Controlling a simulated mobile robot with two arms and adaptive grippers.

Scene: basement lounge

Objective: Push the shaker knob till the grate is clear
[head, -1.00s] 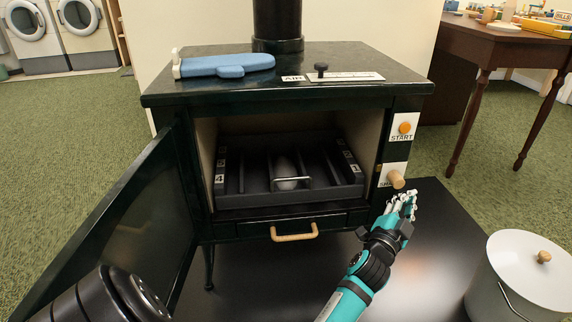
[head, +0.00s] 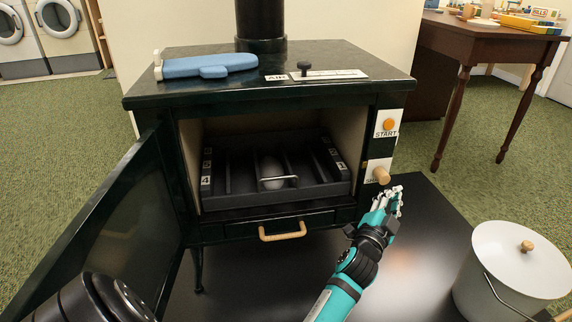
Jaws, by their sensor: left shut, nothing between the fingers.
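The wooden shaker knob (head: 381,175) sticks out from a white plate on the right of the dark stove's front. My left gripper (head: 396,191) is shut and empty, just below and to the right of the knob. In this view I cannot tell if its fingertips touch the knob. The grate (head: 228,172) is a dark slatted tray with numbered sides inside the open stove. A grey rounded lump (head: 271,168) lies in its middle channel, behind a wire handle (head: 278,180). My right gripper is out of view.
The stove door (head: 120,225) stands open to the left. An orange START button (head: 389,124) is above the knob. A wooden-handled drawer (head: 283,232) is below the grate. A lidded pail (head: 510,265) stands at right. A blue tool (head: 205,66) lies on top.

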